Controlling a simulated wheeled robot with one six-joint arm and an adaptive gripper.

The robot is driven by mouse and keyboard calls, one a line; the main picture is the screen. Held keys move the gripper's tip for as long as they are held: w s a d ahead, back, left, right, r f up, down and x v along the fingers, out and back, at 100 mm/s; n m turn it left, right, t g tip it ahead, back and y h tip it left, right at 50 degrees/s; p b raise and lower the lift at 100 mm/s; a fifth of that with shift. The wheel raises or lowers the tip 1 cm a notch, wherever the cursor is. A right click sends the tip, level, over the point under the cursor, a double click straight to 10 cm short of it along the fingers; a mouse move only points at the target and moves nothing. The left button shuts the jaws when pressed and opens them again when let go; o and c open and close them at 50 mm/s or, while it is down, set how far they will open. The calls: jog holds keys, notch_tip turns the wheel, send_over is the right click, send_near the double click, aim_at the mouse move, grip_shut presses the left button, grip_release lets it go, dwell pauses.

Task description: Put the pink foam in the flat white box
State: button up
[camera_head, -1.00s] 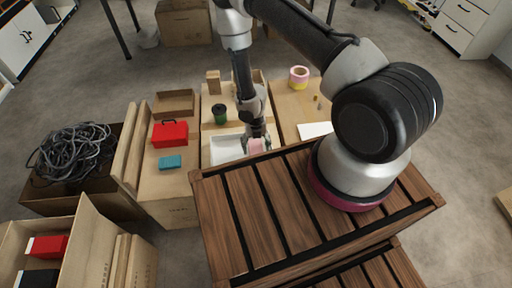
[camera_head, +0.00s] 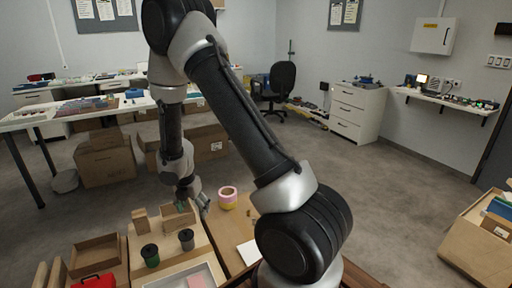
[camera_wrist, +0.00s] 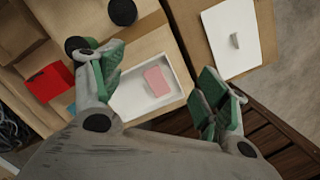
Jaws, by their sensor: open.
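The pink foam (camera_wrist: 157,82) lies inside the flat white box (camera_wrist: 130,101), towards its right end in the wrist view. In the head view, the foam (camera_head: 196,281) and the box (camera_head: 206,267) show at the bottom edge, partly cut off. My gripper (camera_wrist: 166,77) is open and empty, its green-padded fingers spread wide, with the box and foam seen between them from above. In the head view my gripper (camera_head: 192,203) is over the cartons, farther back than the box, apart from the foam.
Dark jars (camera_head: 150,255) (camera_head: 187,239), a wooden block (camera_head: 140,219) and a pink-yellow tape roll (camera_head: 228,198) stand on the cartons behind the box. A red case (camera_wrist: 50,82) and a teal block (camera_wrist: 72,108) are left. A white sheet (camera_wrist: 230,40) lies right.

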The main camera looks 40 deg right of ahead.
jog(key=s+d+r+m+t, duration=0.1)
jog(key=s+d+r+m, duration=0.2)
jog(key=r, duration=0.5)
jog(key=s+d+r+m, duration=0.1)
jog(key=d+r+m, duration=0.1)
jog(key=r+m, duration=0.4)
jog(key=s+d+r+m+t, duration=0.1)
jog(key=s+d+r+m, duration=0.2)
jog(key=r, duration=0.6)
jog(key=s+r+m, duration=0.5)
jog(key=s+m, duration=0.1)
jog(key=s, duration=0.4)
jog(key=s+r+m+t+y, duration=0.1)
jog(key=s+r+m, duration=0.5)
jog(key=s, duration=0.4)
jog(key=shift+s+a+r+m, duration=0.15)
jog(key=shift+s+r+m, duration=0.1)
jog(key=shift+m, duration=0.35)
